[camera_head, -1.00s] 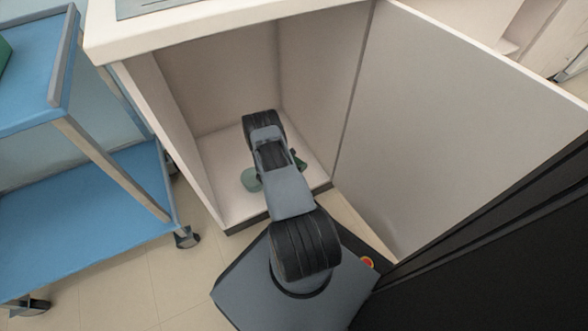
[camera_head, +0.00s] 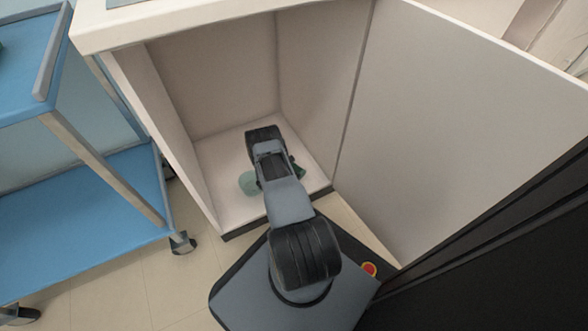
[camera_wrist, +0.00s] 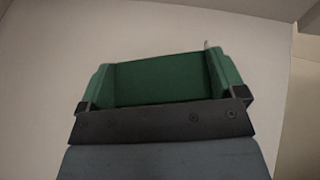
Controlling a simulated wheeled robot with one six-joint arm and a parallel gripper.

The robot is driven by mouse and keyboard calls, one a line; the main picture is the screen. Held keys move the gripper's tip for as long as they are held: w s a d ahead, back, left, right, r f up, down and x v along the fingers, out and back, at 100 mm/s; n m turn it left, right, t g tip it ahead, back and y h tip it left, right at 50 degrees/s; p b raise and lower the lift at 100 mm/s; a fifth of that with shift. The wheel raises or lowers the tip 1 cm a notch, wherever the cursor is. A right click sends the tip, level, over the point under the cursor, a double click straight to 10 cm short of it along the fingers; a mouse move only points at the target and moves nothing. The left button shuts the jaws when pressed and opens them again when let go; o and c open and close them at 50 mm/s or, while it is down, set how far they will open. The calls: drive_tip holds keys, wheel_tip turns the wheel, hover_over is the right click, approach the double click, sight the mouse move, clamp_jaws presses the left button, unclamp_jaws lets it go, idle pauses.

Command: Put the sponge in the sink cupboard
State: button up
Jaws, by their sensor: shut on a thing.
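The sink cupboard (camera_head: 222,212) stands open, with its door (camera_head: 450,130) swung out to the right. My arm reaches into it, and my gripper (camera_wrist: 163,72) is low inside, over the pale floor near the front. In the wrist view my gripper is shut on the dark green sponge (camera_wrist: 160,84), which lies across between the two lighter green fingers. In the head view my arm hides most of the gripper and sponge. Pale green shows to the left of the wrist and darker green to the right. I cannot tell whether the sponge touches the floor.
A blue cart (camera_head: 90,200) on castors stands to the left, close to the cupboard's left wall. The open door stands close to my arm's right side. Tiled floor shows in front.

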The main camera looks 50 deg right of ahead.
drive_tip(key=o, duration=0.6)
drive_tip(key=shift+f, duration=0.1)
drive_tip(key=shift+a+r, duration=0.15)
drive_tip(key=shift+r, duration=0.15)
drive_tip(key=p+v, duration=0.4)
drive_tip(key=v, duration=0.7)
drive_tip(key=shift+a+p, duration=0.3)
drive_tip(key=shift+p, duration=0.05)
drive_tip(key=w+a+r+m+g+y, duration=0.1)
drive_tip(key=a+r+m, duration=0.15)
drive_tip(key=r, duration=0.65)
drive_tip(key=w+a+r+m+g+y, duration=0.15)
drive_tip(key=r+m, duration=0.25)
drive_tip(key=r, duration=0.5)
drive_tip(key=a+r+m+g+y, duration=0.15)
drive_tip(key=r+m, duration=0.25)
drive_tip(key=r, duration=0.5)
drive_tip(key=s+a+r+m+t+y, duration=0.3)
drive_tip(key=s+a+r, duration=0.3)
drive_tip(key=a+r, duration=0.2)
drive_tip(key=s+a+r+m+t+y, duration=0.3)
drive_tip(key=a+r, duration=0.6)
drive_tip(key=a, duration=0.3)
drive_tip(key=s+m+y, duration=0.1)
drive_tip(key=s+y, duration=0.1)
drive_tip(key=y, duration=0.1)
drive_tip(key=shift+s+a+r+t, duration=0.3)
drive_tip(key=shift+s, duration=0.1)
drive_tip(key=shift+m, duration=0.25)
